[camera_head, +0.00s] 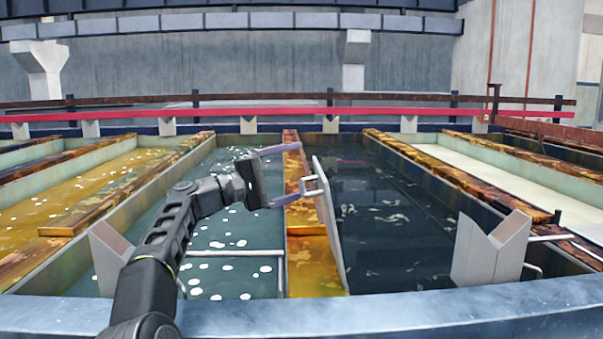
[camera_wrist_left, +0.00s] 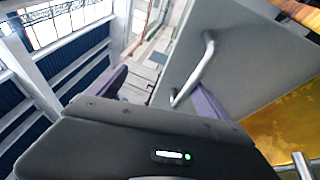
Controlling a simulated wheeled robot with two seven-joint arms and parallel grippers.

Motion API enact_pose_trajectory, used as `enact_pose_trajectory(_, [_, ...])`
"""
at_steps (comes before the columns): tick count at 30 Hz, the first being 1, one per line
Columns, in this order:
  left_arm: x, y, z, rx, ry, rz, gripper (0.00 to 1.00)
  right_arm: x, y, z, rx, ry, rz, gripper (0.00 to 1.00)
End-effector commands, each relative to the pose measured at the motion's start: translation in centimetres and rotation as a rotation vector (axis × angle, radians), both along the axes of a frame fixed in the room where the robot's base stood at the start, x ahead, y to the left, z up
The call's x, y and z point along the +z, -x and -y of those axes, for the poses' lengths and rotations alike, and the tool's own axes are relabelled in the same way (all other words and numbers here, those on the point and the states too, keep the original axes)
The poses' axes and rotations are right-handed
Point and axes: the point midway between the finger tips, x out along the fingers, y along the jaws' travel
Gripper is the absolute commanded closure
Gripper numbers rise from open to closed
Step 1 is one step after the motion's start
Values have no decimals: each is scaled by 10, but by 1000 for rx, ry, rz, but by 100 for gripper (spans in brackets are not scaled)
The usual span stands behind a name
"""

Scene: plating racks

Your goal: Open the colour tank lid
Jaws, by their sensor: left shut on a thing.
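The tank lid (camera_head: 330,228), a thin grey panel, stands steeply tilted on its edge near the middle of the head view. Its bar handle (camera_head: 314,186) is on the left face. My left gripper (camera_head: 299,172) reaches in from the left at the handle, with one purple finger above and one below. It is shut on the handle. In the left wrist view the lid (camera_wrist_left: 240,45) fills the upper right and the handle (camera_wrist_left: 198,68) lies by the right finger. The dark-liquid tank (camera_head: 385,220) right of the lid is uncovered. My right gripper is not in view.
A teal-liquid tank (camera_head: 235,235) lies left of the lid, and an amber one (camera_head: 95,190) farther left. A rusty divider (camera_head: 292,165) runs behind my gripper. Notched V supports (camera_head: 490,248) stand on the near blue rim (camera_head: 400,310). A red rail crosses the back.

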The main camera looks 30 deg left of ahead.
Motion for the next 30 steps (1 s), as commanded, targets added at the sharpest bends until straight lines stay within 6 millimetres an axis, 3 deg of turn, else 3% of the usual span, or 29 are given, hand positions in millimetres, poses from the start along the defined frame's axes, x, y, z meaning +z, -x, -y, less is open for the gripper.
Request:
enact_pose_trajectory(1, [14,10,1,-3,3,29,43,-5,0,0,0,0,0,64])
enact_pose_trajectory(16, [2,42,-16,-5,3,26,45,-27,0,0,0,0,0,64])
enact_pose_trajectory(17, [2,44,-17,-5,2,26,46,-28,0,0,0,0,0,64])
enact_pose_trajectory(18, [1,46,-19,-4,2,27,66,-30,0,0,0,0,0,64])
enact_pose_trajectory(30, [-11,65,-31,-6,3,16,66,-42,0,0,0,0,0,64])
